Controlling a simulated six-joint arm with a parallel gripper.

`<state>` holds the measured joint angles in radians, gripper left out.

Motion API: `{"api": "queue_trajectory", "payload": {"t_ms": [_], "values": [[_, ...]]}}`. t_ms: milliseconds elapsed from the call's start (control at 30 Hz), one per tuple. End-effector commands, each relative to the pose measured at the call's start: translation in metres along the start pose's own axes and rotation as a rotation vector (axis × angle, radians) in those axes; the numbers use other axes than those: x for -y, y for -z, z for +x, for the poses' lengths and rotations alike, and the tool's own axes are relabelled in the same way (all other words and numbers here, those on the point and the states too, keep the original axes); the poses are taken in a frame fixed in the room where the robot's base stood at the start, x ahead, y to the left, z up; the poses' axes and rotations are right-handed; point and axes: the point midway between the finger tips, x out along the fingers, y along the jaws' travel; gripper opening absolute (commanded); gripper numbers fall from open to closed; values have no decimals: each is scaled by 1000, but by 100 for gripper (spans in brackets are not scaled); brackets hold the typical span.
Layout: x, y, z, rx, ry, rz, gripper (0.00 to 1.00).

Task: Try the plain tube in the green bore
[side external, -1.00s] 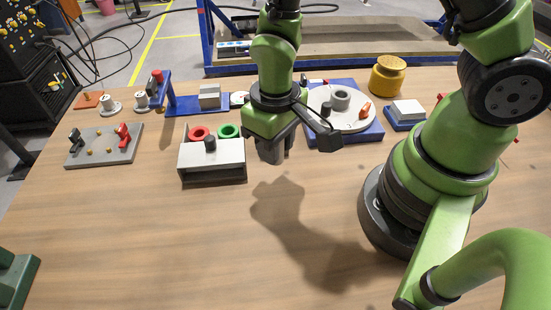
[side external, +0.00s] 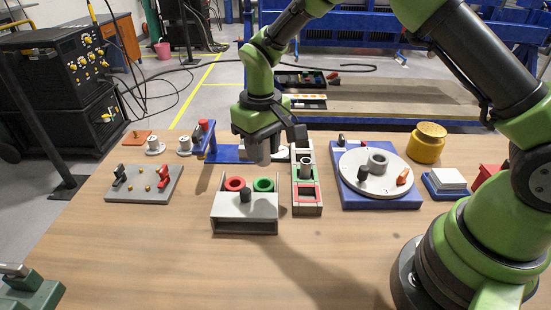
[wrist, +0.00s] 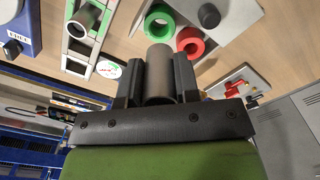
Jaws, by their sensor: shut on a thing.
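My gripper (side external: 264,148) is shut on a plain grey tube, which shows between the two jaws in the wrist view (wrist: 160,75). In the side view the gripper hangs above and behind a grey block (side external: 245,222) with two ringed bores on top. The green bore (side external: 264,185) is on the right of the block and the red bore (side external: 235,184) on the left. In the wrist view the green bore (wrist: 150,27) and the red bore (wrist: 190,42) lie beyond the jaws. The held tube is apart from both bores.
A narrow rack (side external: 308,208) with another grey tube (side external: 306,165) stands right of the block. A round dial on a blue base (side external: 380,200) lies further right.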

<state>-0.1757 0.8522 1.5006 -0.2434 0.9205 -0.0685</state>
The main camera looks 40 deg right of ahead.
Motion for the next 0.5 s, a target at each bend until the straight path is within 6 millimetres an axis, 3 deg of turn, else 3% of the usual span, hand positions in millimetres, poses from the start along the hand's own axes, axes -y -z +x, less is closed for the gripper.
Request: {"api": "queue_trajectory", "payload": {"t_ms": [500], "values": [[-1, 3, 37, 1, 0, 0, 6]]}}
